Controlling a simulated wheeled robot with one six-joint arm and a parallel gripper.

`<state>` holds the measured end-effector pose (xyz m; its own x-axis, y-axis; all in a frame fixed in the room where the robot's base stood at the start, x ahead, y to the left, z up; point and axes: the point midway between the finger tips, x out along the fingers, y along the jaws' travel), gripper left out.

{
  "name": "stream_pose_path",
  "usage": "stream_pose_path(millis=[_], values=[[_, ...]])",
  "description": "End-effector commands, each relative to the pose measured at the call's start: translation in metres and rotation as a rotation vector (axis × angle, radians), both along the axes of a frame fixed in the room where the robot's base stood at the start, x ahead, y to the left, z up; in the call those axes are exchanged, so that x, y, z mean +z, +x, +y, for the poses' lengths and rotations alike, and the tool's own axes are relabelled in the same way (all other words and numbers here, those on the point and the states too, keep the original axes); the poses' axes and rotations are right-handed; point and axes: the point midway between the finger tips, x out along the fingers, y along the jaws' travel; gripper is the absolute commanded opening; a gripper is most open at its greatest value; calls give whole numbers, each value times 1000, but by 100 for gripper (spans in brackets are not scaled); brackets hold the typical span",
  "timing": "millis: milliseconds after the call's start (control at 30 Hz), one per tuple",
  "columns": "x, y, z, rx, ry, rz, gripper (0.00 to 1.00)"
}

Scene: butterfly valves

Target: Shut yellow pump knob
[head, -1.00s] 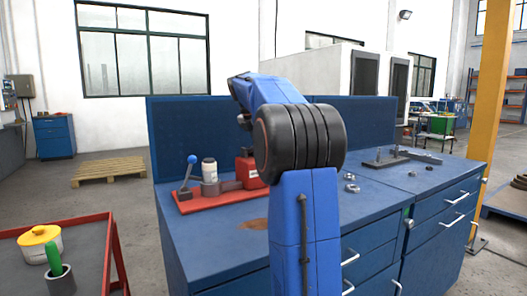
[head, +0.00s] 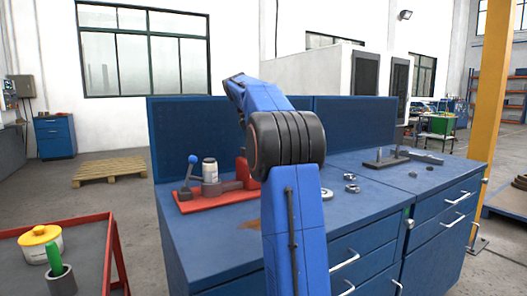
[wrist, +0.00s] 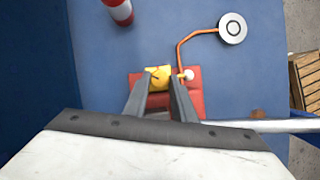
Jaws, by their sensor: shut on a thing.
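The yellow knob (wrist: 158,75) shows in the wrist view, with a dark mark across its face, on a red base (wrist: 194,98). My gripper (wrist: 160,80) has its two grey fingers on either side of the knob and is shut on it. The fingers hide part of the base and the knob's lower edge. A small white ball-like part (wrist: 188,74) sits just right of the right finger. In the head view my blue arm hides the gripper and the knob.
An orange hose (wrist: 183,48) runs to a round white disc (wrist: 232,29).

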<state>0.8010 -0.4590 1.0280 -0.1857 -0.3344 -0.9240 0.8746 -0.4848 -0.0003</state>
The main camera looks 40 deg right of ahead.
Motion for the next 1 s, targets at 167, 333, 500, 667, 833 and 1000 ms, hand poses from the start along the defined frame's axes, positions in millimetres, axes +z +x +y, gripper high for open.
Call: stream_pose_path(millis=[167, 333, 500, 667, 833, 1000], values=[[0, 1, 0, -29, 1, -1, 1], [0, 1, 0, -36, 1, 0, 1], [0, 1, 0, -35, 1, -1, 1], [0, 1, 0, -35, 1, -1, 31], [0, 1, 0, -35, 0, 0, 31], [6, 2, 2, -34, -1, -1, 31]])
